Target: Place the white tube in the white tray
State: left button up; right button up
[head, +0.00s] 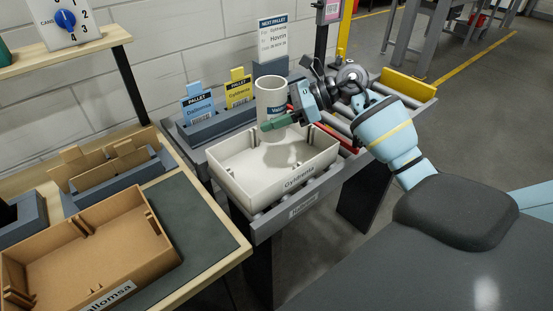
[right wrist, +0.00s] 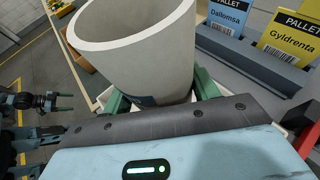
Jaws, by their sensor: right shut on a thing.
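The white tube (head: 270,98) is upright, with a dark label on its side. My right gripper (head: 284,121) is shut on it and holds it over the far part of the white tray. In the right wrist view the tube (right wrist: 135,45) stands between the green fingers (right wrist: 160,100), its open top showing. The white tray (head: 235,187) rests on a grey roller stand and bears a "Gyldrenta" label. Its visible floor looks empty. Whether the tube's base touches the tray floor is hard to tell.
A grey holder (head: 222,122) with blue and yellow pallet cards stands behind the tray. A brown tray (head: 90,250) sits on the table at left, beside a card sorter (head: 115,180). A yellow block (head: 408,86) lies at the far end of the rollers.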

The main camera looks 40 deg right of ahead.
jog(key=shift+d, duration=0.25)
send_over(274, 164)
notch_tip(274, 164, down, 10)
jog(key=shift+w+r+p, duration=0.1)
jog(key=shift+r+p, duration=0.05)
jog(key=shift+p, duration=0.2)
jog(key=shift+f, duration=0.2)
jog(key=shift+f, duration=0.15)
jog(key=o, duration=1)
